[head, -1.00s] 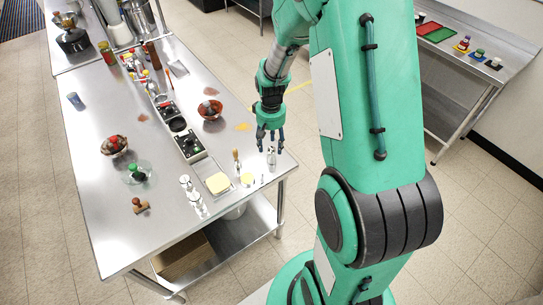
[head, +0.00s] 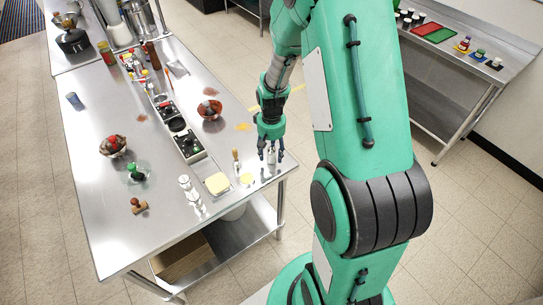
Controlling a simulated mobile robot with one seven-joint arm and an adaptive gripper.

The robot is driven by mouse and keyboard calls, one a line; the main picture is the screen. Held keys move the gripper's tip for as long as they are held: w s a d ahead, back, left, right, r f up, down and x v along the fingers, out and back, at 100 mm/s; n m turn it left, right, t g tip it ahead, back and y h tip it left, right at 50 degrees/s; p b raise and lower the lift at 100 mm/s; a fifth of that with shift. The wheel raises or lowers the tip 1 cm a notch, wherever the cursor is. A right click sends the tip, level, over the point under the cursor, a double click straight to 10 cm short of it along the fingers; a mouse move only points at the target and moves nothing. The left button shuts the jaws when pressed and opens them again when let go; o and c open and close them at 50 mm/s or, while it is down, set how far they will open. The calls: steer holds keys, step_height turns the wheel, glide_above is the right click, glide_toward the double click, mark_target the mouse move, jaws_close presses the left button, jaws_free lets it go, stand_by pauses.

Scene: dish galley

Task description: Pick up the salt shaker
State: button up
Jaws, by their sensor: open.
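My gripper (head: 271,155) is open, fingers pointing down, over the right front corner of the steel table. A small silver shaker-like thing (head: 271,160) stands upright between or just behind its fingertips; the fingers partly hide it, and I cannot tell if they touch it. Two more silver shaker-like things, one (head: 185,183) and another (head: 196,201), stand upright further left near the front. No label is readable, so I cannot tell which holds salt.
The steel table (head: 110,220) holds a yellow block on a tray (head: 217,184), a wooden-handled tool (head: 236,160), a dark condiment rack (head: 186,142) and a red bowl (head: 210,109). A wooden-knobbed thing (head: 138,206) sits at left. The front left of the table is mostly bare.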

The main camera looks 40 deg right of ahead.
mark_target(271, 147)
steer(key=c, duration=1.3)
steer(key=shift+r, duration=0.15)
steer(key=shift+r, duration=0.55)
step_height(271, 147, up, 2)
steer(key=shift+r+p, duration=0.1)
steer(key=shift+p, duration=0.4)
steer(key=s+a, duration=0.1)
steer(key=s, duration=0.4)
steer(key=s+a+r+p, duration=0.1)
steer(key=s+a, duration=0.1)
steer(key=s, duration=0.3)
steer(key=s+a, duration=0.2)
steer(key=s, duration=0.3)
steer(key=shift+a+r, duration=0.2)
steer(key=shift+a, duration=0.05)
